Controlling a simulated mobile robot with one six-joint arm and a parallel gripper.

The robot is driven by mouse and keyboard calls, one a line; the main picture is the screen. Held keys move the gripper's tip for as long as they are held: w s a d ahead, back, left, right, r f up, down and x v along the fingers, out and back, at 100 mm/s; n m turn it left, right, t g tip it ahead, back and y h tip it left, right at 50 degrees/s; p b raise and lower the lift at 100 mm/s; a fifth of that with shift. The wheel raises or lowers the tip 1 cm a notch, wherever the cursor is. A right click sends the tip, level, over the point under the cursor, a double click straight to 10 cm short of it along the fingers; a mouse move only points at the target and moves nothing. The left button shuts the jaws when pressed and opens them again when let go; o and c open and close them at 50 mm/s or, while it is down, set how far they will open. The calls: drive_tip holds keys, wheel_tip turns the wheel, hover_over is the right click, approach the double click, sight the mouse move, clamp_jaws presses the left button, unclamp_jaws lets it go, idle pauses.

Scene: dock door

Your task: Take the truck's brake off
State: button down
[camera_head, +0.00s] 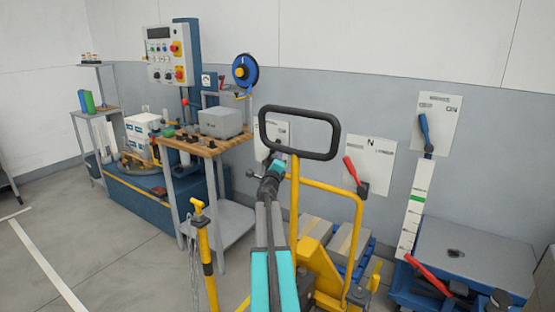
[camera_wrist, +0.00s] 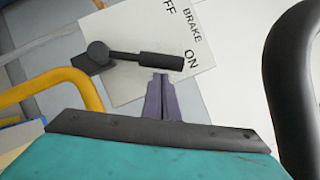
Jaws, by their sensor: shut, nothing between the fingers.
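The brake lever (camera_wrist: 146,60) shows in the wrist view as a dark arm with a thick grip, running right from a round pivot. Its grip end points at ON on the white BRAKE plate (camera_wrist: 208,75); OFF is further up, partly cut off. My gripper (camera_wrist: 163,80) is shut and empty, its fingertips just below the grip; I cannot tell if they touch it. In the head view, the yellow truck (camera_head: 322,270) has a black loop handle (camera_head: 299,109). My gripper (camera_head: 271,164) is by the loop's lower left, in front of the plate (camera_head: 275,131).
The loop handle also shows close on the right in the wrist view (camera_wrist: 284,100), and a yellow bar (camera_wrist: 75,82) on the left. Red (camera_head: 356,172) and blue (camera_head: 425,130) wall levers are to the right. A workbench (camera_head: 200,148) stands left; floor (camera_head: 110,250) is open there.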

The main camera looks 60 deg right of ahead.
drive_tip(key=shift+d, duration=0.1)
idle(0.3)
drive_tip(key=shift+w+r, duration=0.55)
drive_tip(key=shift+r, duration=0.05)
drive_tip(key=v, duration=1)
drive_tip(key=shift+s+r, duration=0.2)
drive_tip(key=shift+r, duration=0.05)
idle(0.5)
